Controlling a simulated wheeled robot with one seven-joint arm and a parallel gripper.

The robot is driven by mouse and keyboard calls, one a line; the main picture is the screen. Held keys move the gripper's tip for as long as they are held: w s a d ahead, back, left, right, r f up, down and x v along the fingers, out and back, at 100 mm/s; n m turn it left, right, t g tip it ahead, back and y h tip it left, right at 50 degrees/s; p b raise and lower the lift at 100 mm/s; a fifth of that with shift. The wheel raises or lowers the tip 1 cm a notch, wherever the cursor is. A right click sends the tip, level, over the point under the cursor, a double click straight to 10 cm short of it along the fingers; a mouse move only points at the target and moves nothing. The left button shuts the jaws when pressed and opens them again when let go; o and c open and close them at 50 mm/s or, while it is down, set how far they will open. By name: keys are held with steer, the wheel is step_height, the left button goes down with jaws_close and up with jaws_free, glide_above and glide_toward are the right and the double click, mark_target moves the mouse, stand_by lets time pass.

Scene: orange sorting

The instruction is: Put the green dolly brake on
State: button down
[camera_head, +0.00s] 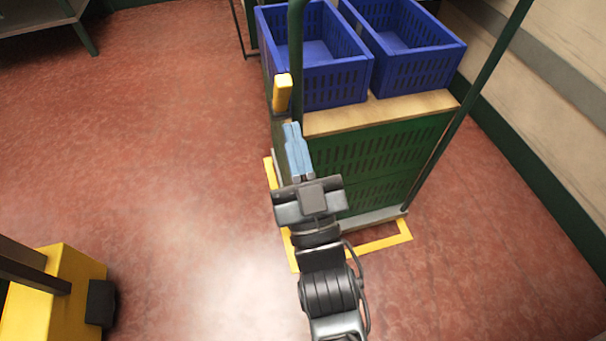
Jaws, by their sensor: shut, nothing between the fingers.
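The green dolly (466,105) stands right of centre, with green uprights and a pale base plate low to the floor. A yellow handle (283,92) stands upright beside its near left post; I take it for the brake lever. Its lower mount is dark and small, and I cannot tell whether the brake is on. My gripper (292,127) is shut and empty, its blue fingers side by side. Its tips appear just below the yellow handle in the picture; I cannot tell whether they touch it. My arm hides part of the dolly's near left corner.
Two blue crates (335,82) (418,70) sit on a wooden board above green slatted crates (385,150). Yellow floor tape (385,243) outlines the dolly's place. A yellow machine (50,300) is at lower left. A wall is at right.

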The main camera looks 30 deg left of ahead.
mark_target(283, 96)
steer(key=shift+x, duration=1.9)
steer(key=shift+r+p, duration=0.15)
steer(key=shift+p, duration=0.15)
